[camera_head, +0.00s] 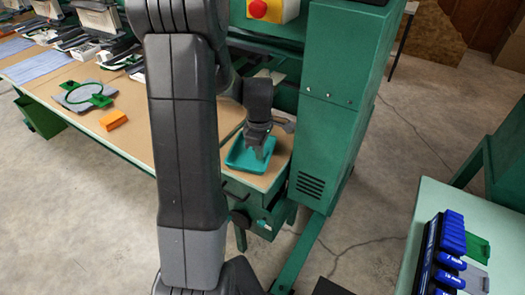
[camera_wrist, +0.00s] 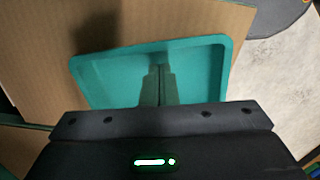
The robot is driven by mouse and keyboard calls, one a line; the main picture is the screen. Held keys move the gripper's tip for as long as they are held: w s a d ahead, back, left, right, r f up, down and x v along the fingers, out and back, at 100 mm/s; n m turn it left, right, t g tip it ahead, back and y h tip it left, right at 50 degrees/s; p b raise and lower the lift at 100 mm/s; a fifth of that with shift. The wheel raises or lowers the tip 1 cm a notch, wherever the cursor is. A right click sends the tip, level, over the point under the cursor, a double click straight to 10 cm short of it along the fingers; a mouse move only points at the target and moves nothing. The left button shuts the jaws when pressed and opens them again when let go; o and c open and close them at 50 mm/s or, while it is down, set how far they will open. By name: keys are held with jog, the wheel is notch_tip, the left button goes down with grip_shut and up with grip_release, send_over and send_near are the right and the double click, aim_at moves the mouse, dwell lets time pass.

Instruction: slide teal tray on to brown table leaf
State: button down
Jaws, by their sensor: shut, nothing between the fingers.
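The teal tray (camera_head: 236,158) is shallow, open-topped and looks empty. In the head view it lies on a brown surface, which appears to be the brown table leaf (camera_head: 281,157), beside the green machine cabinet. In the wrist view the tray (camera_wrist: 110,78) lies flat, with brown board (camera_wrist: 45,60) to its left and above. Its right rim is close to the board's edge. My gripper (camera_head: 259,154) points down over the tray, fingers together and empty. In the wrist view the fingertips (camera_wrist: 159,70) are within the tray's outline. Whether they touch its floor I cannot tell.
The long brown worktable (camera_head: 140,140) at left carries an orange block (camera_head: 113,120) and a green hoop (camera_head: 85,95) on grey cloth. The green cabinet (camera_head: 335,110) stands close right of the tray. A pale table (camera_head: 440,205) holds a blue rack. Concrete floor lies between.

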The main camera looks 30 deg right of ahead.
aim_at(251, 156)
jog(key=shift+w+a+r, duration=0.4)
jog(key=shift+w+a, duration=0.05)
jog(key=shift+w, duration=0.15)
jog(key=shift+w+a+r, duration=0.35)
jog(key=shift+w+a, duration=0.1)
jog(key=shift+w, duration=0.15)
notch_tip(251, 156, up, 8)
jog(key=shift+s+r, duration=0.2)
jog(key=shift+r, duration=0.05)
notch_tip(251, 156, down, 9)
jog(key=shift+s+d+f, duration=0.1)
jog(key=shift+s+f, duration=0.05)
jog(key=shift+f, duration=0.05)
jog(key=s+d, duration=0.2)
jog(key=shift+s+d+f, duration=0.2)
jog(key=shift+s+f, duration=0.1)
jog(key=shift+f, duration=0.05)
jog(key=shift+w+a, duration=0.3)
jog(key=shift+w, duration=0.05)
